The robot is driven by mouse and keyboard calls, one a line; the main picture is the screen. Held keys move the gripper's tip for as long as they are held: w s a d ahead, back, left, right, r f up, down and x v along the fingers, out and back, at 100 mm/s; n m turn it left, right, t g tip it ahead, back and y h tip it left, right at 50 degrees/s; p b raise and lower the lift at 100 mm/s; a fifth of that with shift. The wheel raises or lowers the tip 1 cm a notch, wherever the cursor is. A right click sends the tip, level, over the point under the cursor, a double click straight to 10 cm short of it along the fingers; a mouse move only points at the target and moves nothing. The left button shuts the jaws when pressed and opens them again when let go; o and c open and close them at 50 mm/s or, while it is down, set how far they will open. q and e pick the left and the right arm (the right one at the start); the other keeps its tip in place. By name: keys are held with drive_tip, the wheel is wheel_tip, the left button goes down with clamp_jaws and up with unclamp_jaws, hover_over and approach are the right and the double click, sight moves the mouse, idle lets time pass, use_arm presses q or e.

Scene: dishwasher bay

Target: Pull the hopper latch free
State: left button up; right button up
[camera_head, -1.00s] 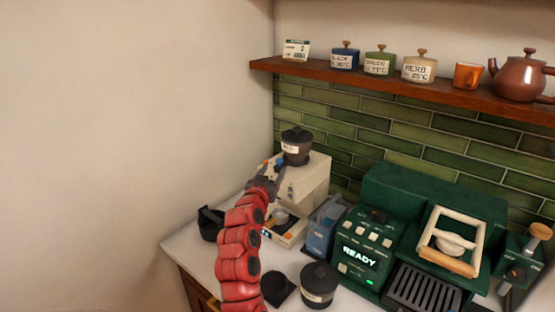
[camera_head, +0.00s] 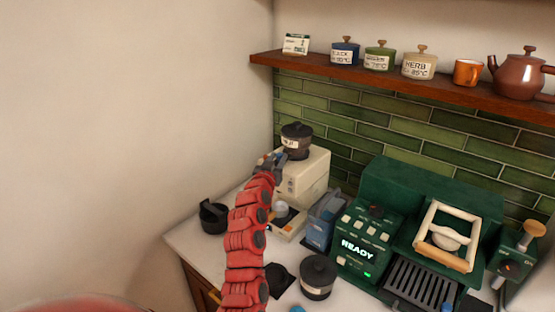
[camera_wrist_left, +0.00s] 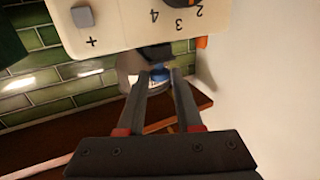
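The dark, labelled hopper (camera_head: 297,141) sits on top of the cream grinder (camera_head: 306,178) in the head view. My left gripper (camera_head: 275,161) is at the grinder's upper left side, just below the hopper. In the left wrist view the picture is upside down. The left gripper's fingers (camera_wrist_left: 160,76) are apart, close to the grinder's numbered cream face (camera_wrist_left: 130,22). A dark part (camera_wrist_left: 155,56) shows near the fingertips; I cannot tell whether it is the latch or whether they touch it. An orange piece (camera_wrist_left: 202,42) is at the grinder's edge. My right gripper is not in view.
A green machine (camera_head: 375,238) reading READY stands to the right, with a blue-grey container (camera_head: 322,218) between it and the grinder. A black lidded pot (camera_head: 318,276) is in front. The wooden shelf (camera_head: 400,84) runs above. A wall is at left.

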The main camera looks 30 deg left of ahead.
use_arm(q)
clamp_jaws()
idle(1.1)
